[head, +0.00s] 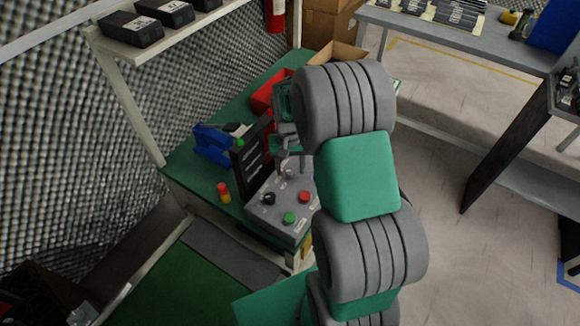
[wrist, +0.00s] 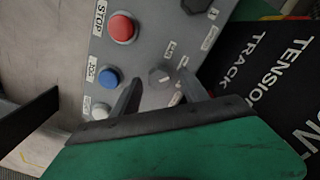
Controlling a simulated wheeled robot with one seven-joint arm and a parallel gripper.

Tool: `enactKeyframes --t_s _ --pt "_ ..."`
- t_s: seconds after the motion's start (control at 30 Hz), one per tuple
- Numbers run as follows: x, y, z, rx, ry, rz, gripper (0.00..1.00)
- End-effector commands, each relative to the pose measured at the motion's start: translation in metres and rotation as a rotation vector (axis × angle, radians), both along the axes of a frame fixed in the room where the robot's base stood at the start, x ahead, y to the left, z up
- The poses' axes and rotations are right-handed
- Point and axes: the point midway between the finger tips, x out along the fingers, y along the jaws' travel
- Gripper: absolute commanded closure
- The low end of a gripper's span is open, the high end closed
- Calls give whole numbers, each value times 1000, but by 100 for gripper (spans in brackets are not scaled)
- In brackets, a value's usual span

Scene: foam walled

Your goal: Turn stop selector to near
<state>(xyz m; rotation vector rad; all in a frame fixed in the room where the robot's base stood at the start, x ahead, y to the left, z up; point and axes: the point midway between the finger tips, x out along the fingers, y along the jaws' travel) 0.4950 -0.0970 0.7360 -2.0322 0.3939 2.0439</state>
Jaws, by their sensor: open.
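The stop selector looks to be the small grey round knob (wrist: 160,76) on the grey control panel (wrist: 140,40) in the wrist view. It has a small label on its upper side and another on its lower right; I cannot read them surely. My gripper (wrist: 159,84) is open, with one dark finger on each side of the knob. I cannot tell whether the fingers touch it. In the head view my gripper (head: 284,157) is over the back part of the control panel (head: 262,212), and my arm hides part of that panel.
By the knob are a red button (wrist: 121,27) marked STOP, a blue button (wrist: 108,77), a white button (wrist: 100,111) and a black knob (wrist: 196,5). A black board (wrist: 275,60) reading TENSION and TRACK stands beside the panel. A blue object (head: 213,146) sits on the green bench.

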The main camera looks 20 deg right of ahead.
Motion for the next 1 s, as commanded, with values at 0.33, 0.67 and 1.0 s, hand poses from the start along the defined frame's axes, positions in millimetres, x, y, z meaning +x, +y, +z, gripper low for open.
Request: enactKeyframes --t_s 0.33,0.67,1.0 --pt "2 1 61 -1 -4 0 48" --pt "1 2 78 -1 -2 0 48" --pt "-15 7 62 11 29 69 48"
